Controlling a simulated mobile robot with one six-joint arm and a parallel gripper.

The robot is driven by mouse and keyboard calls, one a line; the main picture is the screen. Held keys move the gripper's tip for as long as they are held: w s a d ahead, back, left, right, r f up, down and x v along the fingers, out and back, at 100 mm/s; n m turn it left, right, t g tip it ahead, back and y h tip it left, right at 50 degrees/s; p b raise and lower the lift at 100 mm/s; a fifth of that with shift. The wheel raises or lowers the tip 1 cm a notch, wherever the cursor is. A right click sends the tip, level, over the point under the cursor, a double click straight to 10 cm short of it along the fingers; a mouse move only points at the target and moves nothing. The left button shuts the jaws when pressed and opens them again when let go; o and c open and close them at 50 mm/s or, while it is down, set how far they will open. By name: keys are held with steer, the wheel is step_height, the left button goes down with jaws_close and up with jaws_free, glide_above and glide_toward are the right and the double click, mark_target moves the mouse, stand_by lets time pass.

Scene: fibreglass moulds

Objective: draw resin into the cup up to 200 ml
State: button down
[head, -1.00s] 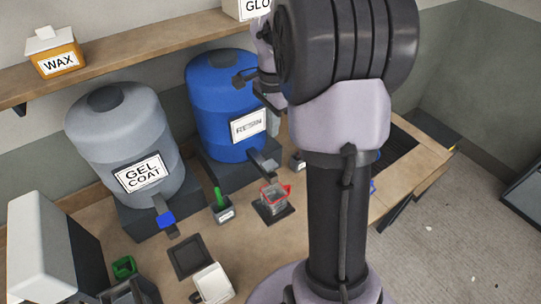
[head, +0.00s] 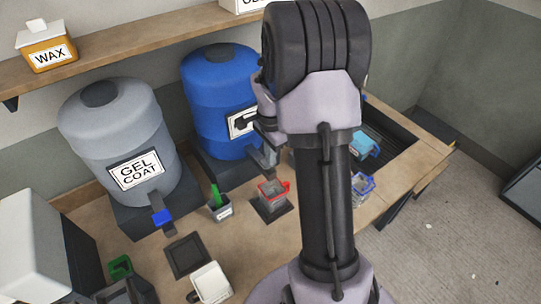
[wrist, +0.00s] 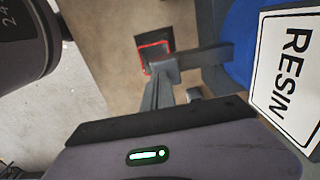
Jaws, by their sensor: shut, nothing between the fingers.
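The blue resin drum (head: 222,85) stands on a dark block at the back of the bench, its grey tap (head: 264,157) pointing forward. The clear cup with a red rim (head: 272,190) stands upright on a dark square pad (head: 272,205) below the tap's end. I cannot read its level. My gripper (head: 268,138) is shut and empty, in front of the drum just above the tap. In the wrist view the closed fingers (wrist: 160,88) reach to the tap (wrist: 208,59); I cannot tell whether they touch. The cup's red rim (wrist: 153,47) shows below, partly hidden.
The grey gel coat drum (head: 118,135) with a blue tap handle stands to the left. A small container with a green-handled tool (head: 219,206) is left of the cup. A blue-rimmed cup (head: 363,188) and a dark recess (head: 392,142) lie right of my arm.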

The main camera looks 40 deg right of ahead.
steer(key=shift+f, duration=0.1)
step_height(320, 180, down, 2)
steer(key=shift+f+b, duration=0.1)
steer(key=shift+b, duration=1)
steer(key=shift+s+a, duration=0.15)
steer(key=shift+s, duration=0.05)
steer(key=shift+w, duration=0.1)
steer(key=shift+f, duration=0.1)
stand_by(0.9)
stand_by(3.5)
step_height(320, 180, up, 15)
steer(key=p, duration=0.4)
steer(key=shift+f, duration=0.2)
steer(key=shift+w, duration=0.1)
stand_by(0.5)
